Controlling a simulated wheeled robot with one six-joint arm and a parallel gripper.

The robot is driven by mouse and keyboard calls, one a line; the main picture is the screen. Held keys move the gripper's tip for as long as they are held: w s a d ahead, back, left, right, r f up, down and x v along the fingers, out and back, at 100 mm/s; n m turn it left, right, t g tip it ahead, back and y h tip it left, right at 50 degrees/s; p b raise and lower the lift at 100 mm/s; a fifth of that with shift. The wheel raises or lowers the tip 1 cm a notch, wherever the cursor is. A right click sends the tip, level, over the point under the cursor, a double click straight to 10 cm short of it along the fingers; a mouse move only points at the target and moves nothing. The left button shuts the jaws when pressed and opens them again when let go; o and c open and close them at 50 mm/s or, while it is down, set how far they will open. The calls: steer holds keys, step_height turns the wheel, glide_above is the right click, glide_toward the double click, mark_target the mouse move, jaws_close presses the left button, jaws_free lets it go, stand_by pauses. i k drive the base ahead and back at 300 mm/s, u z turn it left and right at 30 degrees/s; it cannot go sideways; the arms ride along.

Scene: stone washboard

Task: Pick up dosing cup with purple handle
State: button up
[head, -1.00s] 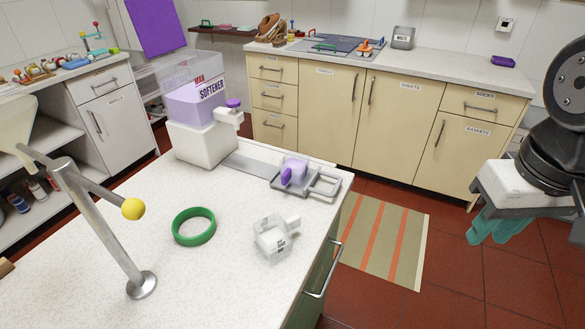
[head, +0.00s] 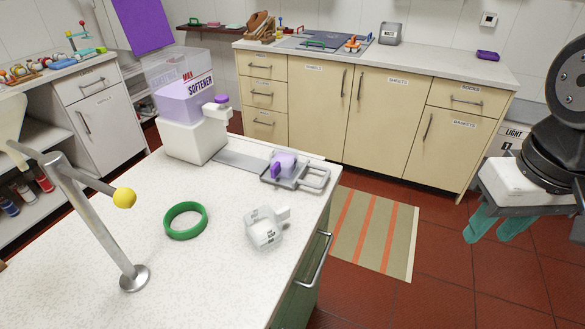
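The dosing cup with the purple handle (head: 287,162) stands on a small grey metal drip tray (head: 316,177) near the far right corner of the white speckled counter. Its purple handle faces left and toward me. A second dosing cup, clear with a white handle (head: 263,229), sits nearer to me on the counter. My gripper (head: 498,226) hangs at the right edge of the head view, well right of the counter and over the floor. Its two teal fingers point down with a gap between them, and nothing shows in it.
The softener dispenser (head: 196,118) stands behind and left of the tray. A green ring (head: 186,220) lies on the counter. A metal post with a yellow knob (head: 124,198) rises at left. A striped mat (head: 374,232) lies on the floor between counter and beige cabinets (head: 390,112).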

mark_target(281, 166)
steer(key=z, duration=0.5)
steer(key=k, duration=1.15)
steer(key=z, duration=0.7)
steer(key=i, duration=1.65)
steer(key=u, duration=1.45)
steer(key=i, duration=0.7)
steer(key=u, duration=0.8)
